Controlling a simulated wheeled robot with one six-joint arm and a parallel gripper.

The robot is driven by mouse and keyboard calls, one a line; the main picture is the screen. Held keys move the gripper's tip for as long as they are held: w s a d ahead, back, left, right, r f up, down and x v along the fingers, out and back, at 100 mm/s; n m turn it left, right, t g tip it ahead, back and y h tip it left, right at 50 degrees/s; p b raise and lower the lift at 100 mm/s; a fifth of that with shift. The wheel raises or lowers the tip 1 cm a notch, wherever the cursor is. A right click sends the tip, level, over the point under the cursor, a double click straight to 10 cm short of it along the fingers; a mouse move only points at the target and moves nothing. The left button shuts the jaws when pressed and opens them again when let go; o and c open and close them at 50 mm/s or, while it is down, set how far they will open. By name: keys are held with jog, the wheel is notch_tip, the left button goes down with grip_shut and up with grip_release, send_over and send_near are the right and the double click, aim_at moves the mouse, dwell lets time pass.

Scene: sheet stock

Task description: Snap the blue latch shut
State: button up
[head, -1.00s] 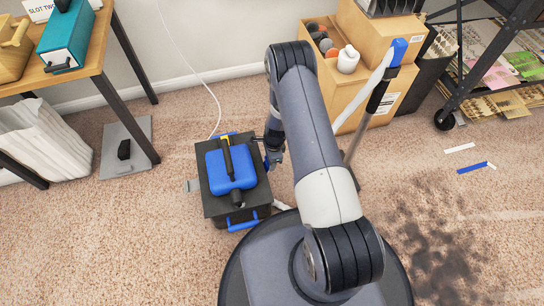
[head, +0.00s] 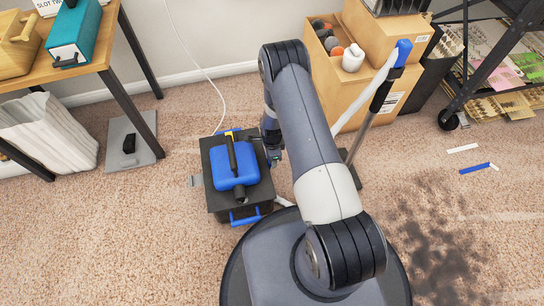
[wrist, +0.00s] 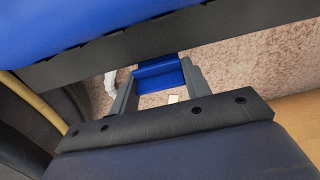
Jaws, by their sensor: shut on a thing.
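A black case (head: 262,172) stands on the carpet with a blue canister (head: 234,172) lying on its lid. My gripper (head: 274,157) is at the case's right side, low beside the lid edge, partly hidden by my arm. In the wrist view, the blue latch (wrist: 160,76) sits between the two grey fingers, just below the dark lid edge (wrist: 100,62). The fingers are shut on it. Whether the latch is fastened cannot be told. Blue parts also show at the case's near end (head: 246,215) and far end.
A cardboard box (head: 345,95) and a leaning blue-topped stick stand behind my arm. A wooden table (head: 100,52) is at upper left, with a grey plate (head: 148,150) on the floor beside it. A white cord runs behind the case. Carpet at right is mostly open.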

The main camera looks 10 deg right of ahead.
jog(key=shift+d+f+y+b, duration=0.2)
jog(key=shift+d+y+b, duration=0.2)
jog(key=shift+y+b, duration=0.35)
jog(key=shift+s, duration=0.1)
jog(key=o, duration=1)
jog(key=r+p, duration=0.1)
jog(key=r, duration=0.2)
jog(key=d+r+p, duration=0.1)
jog(key=r, duration=0.3)
jog(key=r+p, duration=0.1)
jog(key=r, duration=0.2)
jog(key=shift+d+r+p, duration=0.3)
jog(key=shift+r+p, duration=0.05)
jog(key=shift+r, duration=0.05)
